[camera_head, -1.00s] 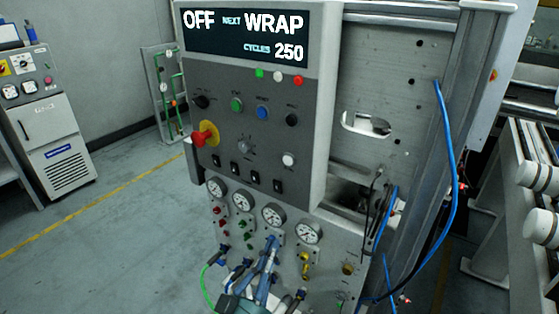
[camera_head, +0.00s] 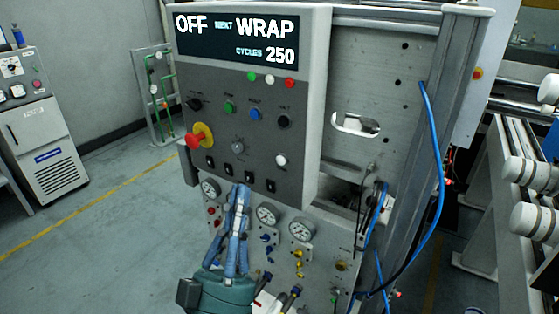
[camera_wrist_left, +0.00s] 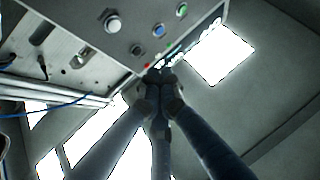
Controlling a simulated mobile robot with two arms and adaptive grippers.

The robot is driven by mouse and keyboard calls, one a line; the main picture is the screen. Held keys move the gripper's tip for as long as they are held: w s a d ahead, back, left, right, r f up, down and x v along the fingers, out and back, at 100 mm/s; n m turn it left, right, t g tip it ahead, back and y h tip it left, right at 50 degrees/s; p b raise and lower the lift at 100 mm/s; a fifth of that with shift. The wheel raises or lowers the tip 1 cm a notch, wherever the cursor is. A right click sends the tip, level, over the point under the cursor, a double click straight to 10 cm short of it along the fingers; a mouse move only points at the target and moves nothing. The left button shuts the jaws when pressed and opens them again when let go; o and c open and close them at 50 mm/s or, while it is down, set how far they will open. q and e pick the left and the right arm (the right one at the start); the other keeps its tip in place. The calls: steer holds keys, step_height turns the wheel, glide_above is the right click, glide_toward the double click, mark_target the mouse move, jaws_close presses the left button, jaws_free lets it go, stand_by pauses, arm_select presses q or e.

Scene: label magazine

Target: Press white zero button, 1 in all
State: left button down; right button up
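The white zero button (camera_head: 281,160) is a small pale round button at the lower right of the grey control panel (camera_head: 262,140), below a black knob (camera_head: 284,122). What looks like the same button shows at the upper left of the left wrist view (camera_wrist_left: 112,22). My left gripper (camera_head: 241,190) points upward with its blue-grey fingers together and nothing between them. In the head view its tips are below and left of the button, over the panel's lower edge. In the wrist view the fingertips (camera_wrist_left: 160,76) meet below the button, apart from it. My right gripper is not in view.
A red emergency knob (camera_head: 194,140) juts out at the panel's left. Black switches (camera_head: 229,172) and gauges (camera_head: 267,214) lie around and below my left fingers. A blue cable (camera_head: 437,150) hangs at the right. Floor at the left is clear.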

mark_target(281, 160)
arm_select(q)
steer(key=shift+w, duration=0.1)
steer(key=shift+w+d+b, duration=0.35)
steer(key=shift+w+d, duration=0.5)
steer(key=shift+w, duration=0.3)
steer(key=shift+w+d+b, duration=0.35)
steer(key=shift+w+d, duration=0.55)
steer(key=shift+w, duration=0.3)
steer(key=shift+w+d+b, duration=0.35)
steer(key=shift+w+d, duration=0.5)
steer(key=shift+w, duration=0.3)
steer(key=shift+w+d, duration=0.25)
steer(key=shift+w, duration=0.1)
steer(key=shift+w+d, duration=0.2)
steer(key=shift+w, duration=0.05)
steer(key=shift+s+a+p, duration=0.3)
steer(key=shift+s+a, duration=0.15)
steer(key=shift+s, duration=0.2)
